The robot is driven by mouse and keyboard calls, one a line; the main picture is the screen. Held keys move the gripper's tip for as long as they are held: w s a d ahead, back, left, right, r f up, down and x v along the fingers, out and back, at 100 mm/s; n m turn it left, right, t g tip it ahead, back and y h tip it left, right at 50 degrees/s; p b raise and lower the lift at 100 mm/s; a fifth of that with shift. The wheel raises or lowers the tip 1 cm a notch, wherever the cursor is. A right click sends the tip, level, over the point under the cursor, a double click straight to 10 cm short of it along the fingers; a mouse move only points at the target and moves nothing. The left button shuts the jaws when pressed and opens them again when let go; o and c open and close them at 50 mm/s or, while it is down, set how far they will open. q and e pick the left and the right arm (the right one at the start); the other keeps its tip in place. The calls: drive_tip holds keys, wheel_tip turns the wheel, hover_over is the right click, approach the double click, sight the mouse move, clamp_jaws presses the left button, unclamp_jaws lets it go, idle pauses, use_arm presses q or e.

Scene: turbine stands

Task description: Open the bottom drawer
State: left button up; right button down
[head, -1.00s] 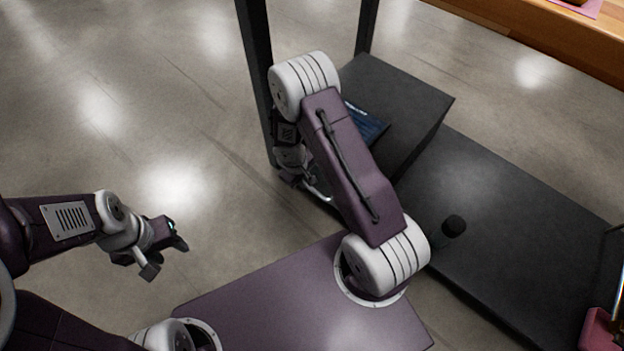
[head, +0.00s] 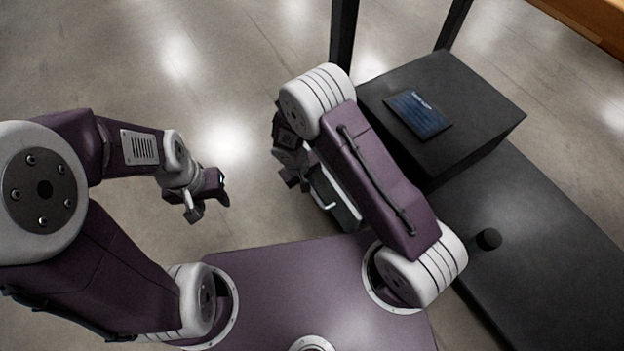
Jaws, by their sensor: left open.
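A grey drawer front (head: 349,213) with a pale bar handle (head: 325,192) shows low beside the black unit, partly behind my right arm. I cannot tell which drawer it is or how far it stands out. My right gripper (head: 299,182) is at the left of this handle, close to it in the picture. Its fingers are small and dark, so its jaws and any contact cannot be made out. My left gripper (head: 212,198) is open and empty over bare floor, well left of the handle.
A black box (head: 475,115) with a blue screen (head: 419,113) stands on a long dark platform (head: 550,235) at the right. A black knob (head: 488,239) stands on the platform. Dark posts (head: 343,35) rise behind. A wooden edge (head: 590,25) is at top right. Floor at the left is clear.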

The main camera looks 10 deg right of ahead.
drive_tip(key=shift+s, duration=0.1)
drive_tip(key=c, duration=1.4)
unclamp_jaws()
drive_tip(key=shift+a, duration=0.1)
wheel_tip(320, 180, up, 9)
drive_tip(key=a+p, duration=0.1)
drive_tip(key=p, duration=0.5)
drive_tip(key=shift+s+a, duration=0.3)
drive_tip(key=shift+f, duration=0.1)
